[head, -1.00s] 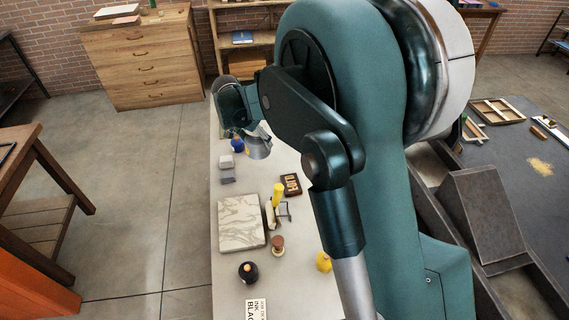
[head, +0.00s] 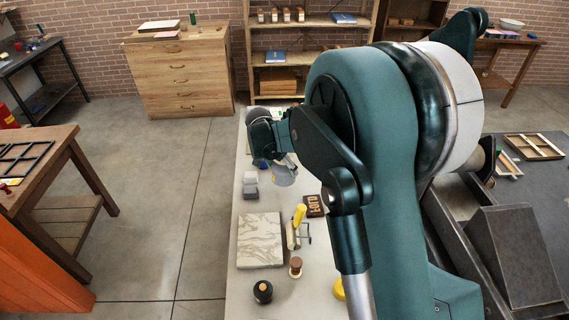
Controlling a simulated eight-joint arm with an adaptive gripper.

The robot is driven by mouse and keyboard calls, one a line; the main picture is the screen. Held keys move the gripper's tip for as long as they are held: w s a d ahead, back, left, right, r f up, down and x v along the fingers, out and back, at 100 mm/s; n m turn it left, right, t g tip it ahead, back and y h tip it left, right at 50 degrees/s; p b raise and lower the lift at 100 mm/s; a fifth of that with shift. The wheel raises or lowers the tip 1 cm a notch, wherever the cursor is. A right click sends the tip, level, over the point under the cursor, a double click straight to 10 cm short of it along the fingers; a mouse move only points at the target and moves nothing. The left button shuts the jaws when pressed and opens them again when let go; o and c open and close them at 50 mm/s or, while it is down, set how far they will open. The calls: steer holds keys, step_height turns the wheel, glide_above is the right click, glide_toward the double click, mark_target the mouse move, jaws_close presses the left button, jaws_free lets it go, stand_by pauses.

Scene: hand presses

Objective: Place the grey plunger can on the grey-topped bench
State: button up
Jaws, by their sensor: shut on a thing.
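The grey plunger can (head: 285,178) hangs tilted from my gripper (head: 281,162), over the far part of a long pale-grey-topped bench (head: 254,205). My gripper is shut on it, though its fingers are small and partly hidden by my own arm. A gap between the can and the bench top is hard to judge. A second bench with a darker grey top (head: 540,185) stands at the right, partly covered by my arm.
On the pale bench stand a marbled slab (head: 260,241), grey blocks (head: 250,184), a yellow-handled tool (head: 298,217), a dark lettered block (head: 313,206), a brown knob (head: 295,267) and a black bottle (head: 262,291). A wooden frame (head: 533,147) lies on the dark bench.

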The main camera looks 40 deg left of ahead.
steer(key=shift+f, duration=0.75)
steer(key=shift+f, duration=0.1)
steer(key=shift+f, duration=1.75)
steer(key=shift+f+b, duration=0.1)
steer(key=shift+b, duration=0.25)
steer(key=o, duration=1.7)
steer(key=shift+o, duration=0.2)
steer(key=p+v, duration=0.1)
steer(key=v, duration=1.1)
steer(key=shift+s, duration=0.1)
